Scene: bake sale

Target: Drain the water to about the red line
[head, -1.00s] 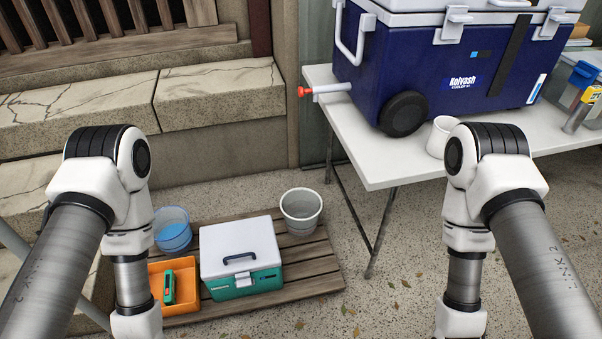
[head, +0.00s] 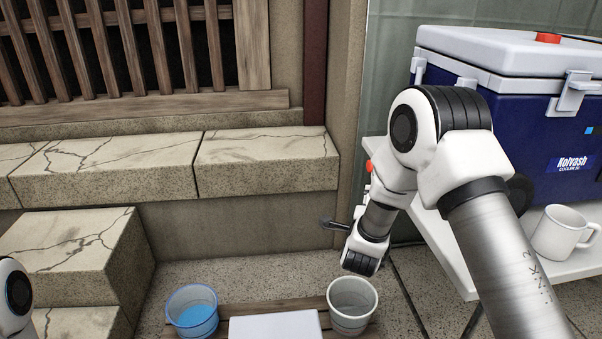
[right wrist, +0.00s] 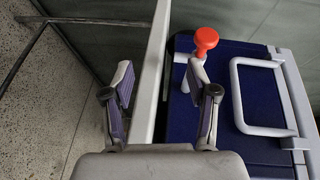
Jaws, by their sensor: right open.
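The dark blue Kolvash cooler (head: 500,120) with a white lid stands on a white table at the right. Its red tap knob (head: 368,166) shows at its left side, beside my right arm. The knob (right wrist: 205,40) is also in the right wrist view, just beyond the right finger. My right gripper (right wrist: 162,85) is open and empty, with the white table edge showing between its fingers. The tap's spout is mostly hidden in both views. A grey bucket (head: 352,312) stands on the wooden pallet below my right wrist. No red line is visible. My left gripper is out of view.
A clear bucket with blue water (head: 193,318) and a white-lidded box (head: 275,327) are at the bottom. A white mug (head: 562,232) stands on the table (head: 540,268). Stone steps (head: 120,165) fill the left. The cooler's white side handle (right wrist: 238,95) sticks out near the knob.

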